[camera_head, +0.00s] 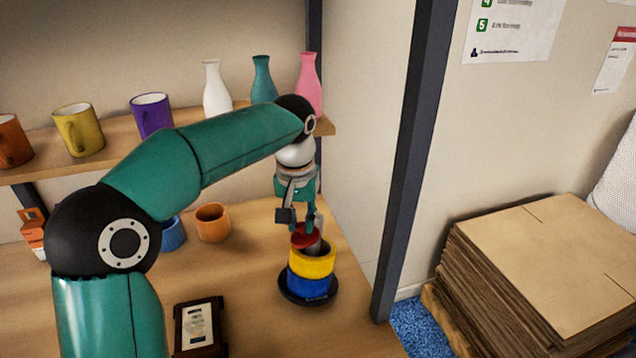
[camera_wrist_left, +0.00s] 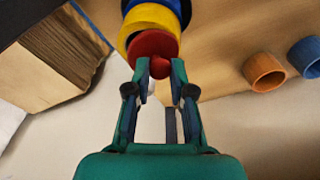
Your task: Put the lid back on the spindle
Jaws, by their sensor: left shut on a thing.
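The spindle stands upright on the wooden surface in the head view, with a black base (camera_head: 292,297), a blue ring (camera_head: 309,287) low down and a yellow ring (camera_head: 311,266) above it. A grey part shows at its top, beside the lid. The red lid (camera_head: 302,240) hangs at the upper left of the yellow ring. My left gripper (camera_head: 303,223) is shut on the lid. In the left wrist view the lid's knob (camera_wrist_left: 160,67) is between the fingertips, and the lid partly hides the yellow ring (camera_wrist_left: 131,29). I cannot tell whether the lid touches the spindle. My right gripper is not in view.
An orange cup (camera_head: 213,223) and a blue cup (camera_head: 172,234) stand left of the spindle. A dark framed item (camera_head: 200,328) lies at the front. A dark post (camera_head: 403,190) rises to the right. Mugs and vases line the shelf. Stacked cardboard (camera_head: 545,265) lies beyond.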

